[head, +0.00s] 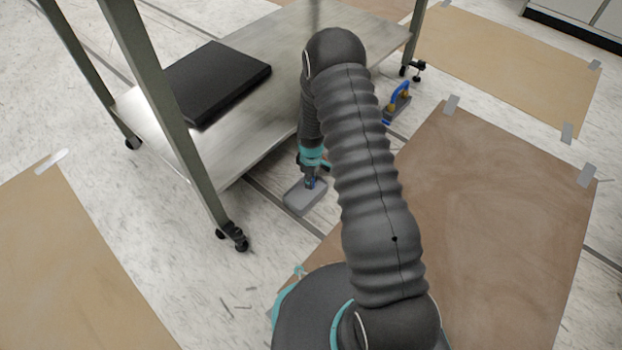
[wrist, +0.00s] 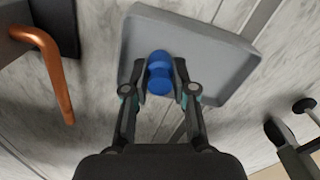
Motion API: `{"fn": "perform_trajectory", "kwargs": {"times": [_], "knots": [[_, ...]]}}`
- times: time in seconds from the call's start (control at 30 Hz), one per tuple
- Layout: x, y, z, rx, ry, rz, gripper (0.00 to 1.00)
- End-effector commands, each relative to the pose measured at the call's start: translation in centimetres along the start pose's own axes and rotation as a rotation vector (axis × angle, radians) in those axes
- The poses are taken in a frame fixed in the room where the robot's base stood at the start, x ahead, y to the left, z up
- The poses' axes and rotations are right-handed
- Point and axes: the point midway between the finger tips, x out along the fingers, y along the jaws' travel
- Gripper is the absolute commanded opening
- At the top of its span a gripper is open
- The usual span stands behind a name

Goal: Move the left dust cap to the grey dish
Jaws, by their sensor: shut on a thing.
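A blue dust cap (wrist: 159,74) is between the fingertips of my gripper (wrist: 160,80) in the wrist view. The gripper is shut on it. Cap and fingertips are over the near part of the grey dish (wrist: 218,58), a shallow rectangular tray on the floor. I cannot tell whether the cap touches the dish's bottom. In the head view the dish (head: 293,198) lies beside the cart, and my gripper (head: 309,185) points down over it. The cap is small and partly hidden by the fingers there.
A metal cart (head: 268,105) with a black slab (head: 215,82) on its low shelf stands beside the dish, its castor (head: 232,237) near. A blue-handled item (head: 397,101) lies behind my arm. An orange-brown pipe (wrist: 52,72) shows left in the wrist view. Brown sheets (head: 500,210) cover the floor at right.

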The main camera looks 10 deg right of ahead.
Motion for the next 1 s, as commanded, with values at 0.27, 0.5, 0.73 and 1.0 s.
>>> {"fn": "perform_trajectory", "kwargs": {"times": [0.27,0.5,0.73,1.0], "knots": [[0.02,0.00,-0.01,0.000,0.000,0.000,0.12],[0.01,0.01,0.00,0.000,0.000,0.000,0.55],[0.02,0.00,0.00,0.000,0.000,0.000,0.78],[0.01,0.00,0.00,0.000,0.000,0.000,0.80]]}}
